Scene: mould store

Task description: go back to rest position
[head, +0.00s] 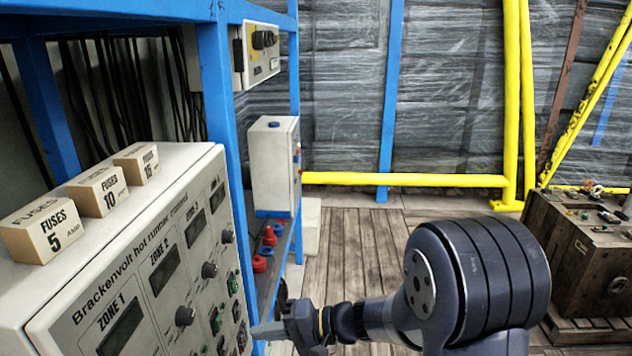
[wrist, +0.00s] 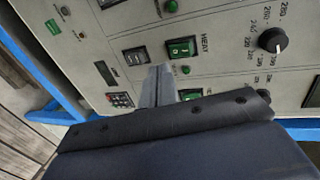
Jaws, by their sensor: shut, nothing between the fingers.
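My gripper (head: 268,330) is in front of the lower right part of the grey control panel (head: 140,290) in the head view. In the wrist view its fingers (wrist: 158,84) are together and empty, pointing at the panel face near a green rocker switch (wrist: 181,48). I cannot tell whether the fingertips touch the panel. The fingers cover part of another green switch below it. My dark arm reaches in from the lower right of the head view.
Three fuse boxes (head: 97,190) stand on top of the panel. A blue post (head: 222,110) rises beside it. Red and blue fittings (head: 265,250) sit on a shelf behind. A wooden crate (head: 570,260) stands at the right. Yellow rails (head: 400,180) cross the back; the plank floor (head: 355,245) between is clear.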

